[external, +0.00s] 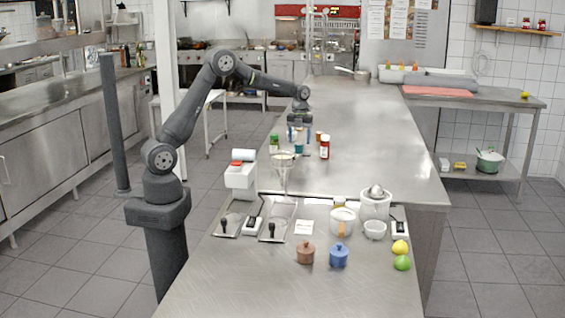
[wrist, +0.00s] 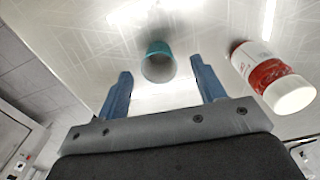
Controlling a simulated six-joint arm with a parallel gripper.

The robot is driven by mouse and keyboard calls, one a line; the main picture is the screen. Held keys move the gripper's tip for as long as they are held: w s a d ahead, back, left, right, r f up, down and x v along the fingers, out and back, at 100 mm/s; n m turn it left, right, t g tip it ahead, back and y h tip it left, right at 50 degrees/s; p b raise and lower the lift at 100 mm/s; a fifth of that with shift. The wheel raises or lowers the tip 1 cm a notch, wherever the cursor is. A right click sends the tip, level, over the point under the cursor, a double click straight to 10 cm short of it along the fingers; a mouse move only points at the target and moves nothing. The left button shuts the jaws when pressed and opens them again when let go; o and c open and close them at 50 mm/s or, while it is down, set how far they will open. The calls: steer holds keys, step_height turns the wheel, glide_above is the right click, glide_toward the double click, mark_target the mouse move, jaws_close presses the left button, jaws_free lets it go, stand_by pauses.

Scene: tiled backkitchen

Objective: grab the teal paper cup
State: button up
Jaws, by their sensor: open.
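The teal paper cup (wrist: 158,63) stands on the steel counter in the wrist view, just beyond the fingertips and between their lines. In the external view the cup (external: 299,148) is small, below my gripper. My gripper (wrist: 160,80) has two blue fingers spread apart, with nothing between them. In the external view my gripper (external: 299,132) points down over the counter among several small containers. The cup is apart from both fingers as far as the wrist view shows.
A red and white bottle (wrist: 270,78) stands close right of the cup; it also shows in the external view (external: 325,147). A green container (external: 274,143) is to the left. The steel counter (external: 385,140) is clear to the right. Jars and a scale stand nearer the camera.

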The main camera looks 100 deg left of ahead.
mark_target(299, 146)
step_height(299, 146, down, 4)
steer(key=shift+s+d+f, duration=0.1)
steer(key=c, duration=1.1)
steer(key=shift+o, duration=0.2)
